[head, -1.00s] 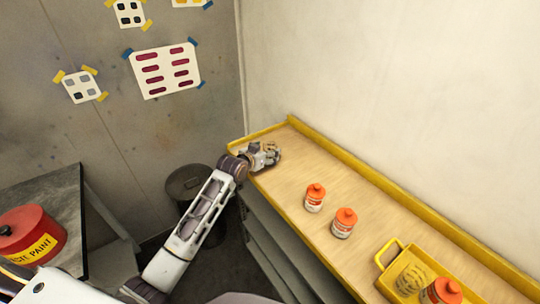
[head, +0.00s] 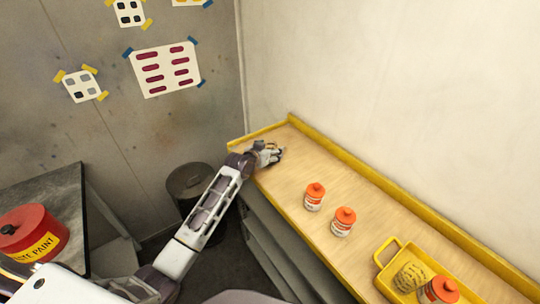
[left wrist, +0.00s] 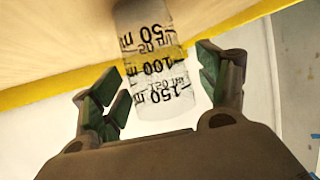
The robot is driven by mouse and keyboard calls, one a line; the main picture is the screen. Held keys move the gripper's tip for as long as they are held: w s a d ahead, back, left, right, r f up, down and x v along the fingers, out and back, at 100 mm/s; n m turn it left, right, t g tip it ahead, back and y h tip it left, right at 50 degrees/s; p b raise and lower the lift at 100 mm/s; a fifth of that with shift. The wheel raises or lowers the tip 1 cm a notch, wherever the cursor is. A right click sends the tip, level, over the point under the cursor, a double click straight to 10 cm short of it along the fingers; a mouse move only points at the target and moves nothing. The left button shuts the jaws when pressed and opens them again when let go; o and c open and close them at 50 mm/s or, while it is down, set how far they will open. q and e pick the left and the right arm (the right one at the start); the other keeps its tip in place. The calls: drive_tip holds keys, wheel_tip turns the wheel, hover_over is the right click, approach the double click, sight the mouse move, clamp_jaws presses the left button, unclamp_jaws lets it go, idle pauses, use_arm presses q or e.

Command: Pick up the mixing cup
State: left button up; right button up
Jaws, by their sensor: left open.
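The mixing cup (left wrist: 152,65) shows in the left wrist view as a clear cup with black millilitre marks. It stands between and just ahead of the open fingers of my left gripper (left wrist: 165,92), with a visible gap at each side. In the head view my left gripper (head: 272,155) is over the far left end of the wooden bench top (head: 300,165). The cup cannot be made out there, at or behind the gripper. My right gripper is not in view.
Two orange-lidded jars (head: 314,197) (head: 343,222) stand mid-bench. A yellow tray (head: 388,254) at the near right holds another jar (head: 440,291). A yellow rim (head: 350,164) edges the bench. A red waste paint can (head: 32,236) is at left, and a dark bin (head: 192,184) stands below the bench.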

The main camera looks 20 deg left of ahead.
use_arm(q)
drive_tip(key=c, duration=0.9)
drive_tip(key=shift+r, duration=0.1)
drive_tip(key=shift+r+b, duration=0.95)
drive_tip(key=shift+r, duration=3.95)
